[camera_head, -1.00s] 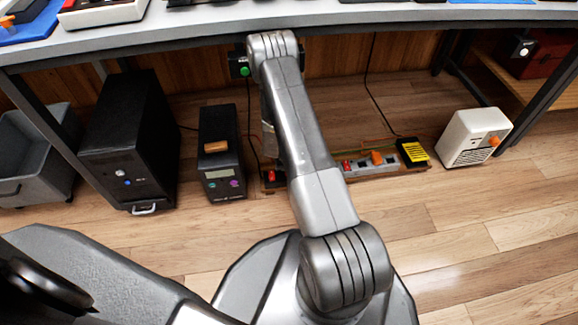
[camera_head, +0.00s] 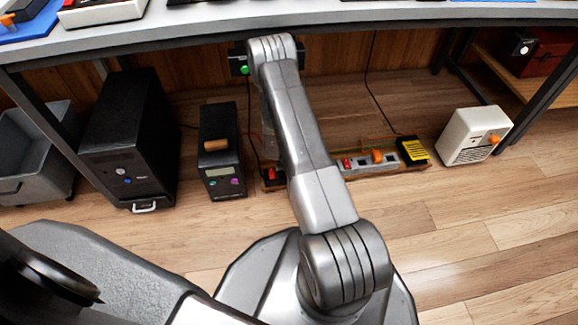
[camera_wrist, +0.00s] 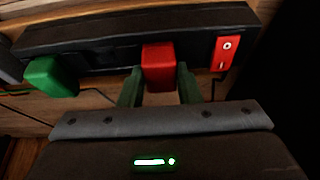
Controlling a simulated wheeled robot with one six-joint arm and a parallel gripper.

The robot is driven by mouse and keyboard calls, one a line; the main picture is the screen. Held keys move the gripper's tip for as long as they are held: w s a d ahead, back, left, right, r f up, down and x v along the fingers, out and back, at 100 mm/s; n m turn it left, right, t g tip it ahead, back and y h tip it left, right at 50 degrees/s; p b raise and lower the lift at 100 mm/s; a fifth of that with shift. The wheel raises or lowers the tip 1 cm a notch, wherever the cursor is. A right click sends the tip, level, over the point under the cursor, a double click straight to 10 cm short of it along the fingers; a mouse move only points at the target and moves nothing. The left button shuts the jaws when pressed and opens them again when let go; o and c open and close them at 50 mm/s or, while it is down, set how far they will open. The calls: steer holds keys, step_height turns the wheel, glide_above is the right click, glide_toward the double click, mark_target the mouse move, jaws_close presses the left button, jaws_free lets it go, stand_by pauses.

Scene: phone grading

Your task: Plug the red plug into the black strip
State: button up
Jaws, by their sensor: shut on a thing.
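The black strip (camera_wrist: 95,42) runs across the top of the wrist view, with a red rocker switch (camera_wrist: 227,53) at its right end. A green plug (camera_wrist: 50,77) sits on its left part. The red plug (camera_wrist: 159,66) is between the fingers of my gripper (camera_wrist: 159,82), which is shut on it. The red plug overlaps the strip's front, between the green plug and the switch; I cannot tell how deep it sits. In the head view the strip (camera_head: 237,60) is under the table, partly behind my arm, which hides the gripper and red plug.
The table edge (camera_head: 400,16) lies above the strip. On the floor stand a black computer tower (camera_head: 125,140), a smaller black box (camera_head: 221,160), a second strip with several plugs (camera_head: 360,168), and a white heater-like box (camera_head: 474,136). Cables hang by the wall.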

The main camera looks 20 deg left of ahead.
steer(key=o, duration=1.2)
steer(key=p+v, duration=0.4)
steer(key=v, duration=0.9)
steer(key=shift+s+d+r+p, duration=0.1)
steer(key=shift+r+p, duration=0.2)
steer(key=shift+r, duration=0.1)
steer(key=b+x, duration=0.4)
steer(key=x, duration=1)
steer(key=shift+f+b, duration=0.1)
steer(key=shift+b, duration=0.25)
steer(key=shift+s+r, duration=0.1)
steer(key=shift+r, duration=0.2)
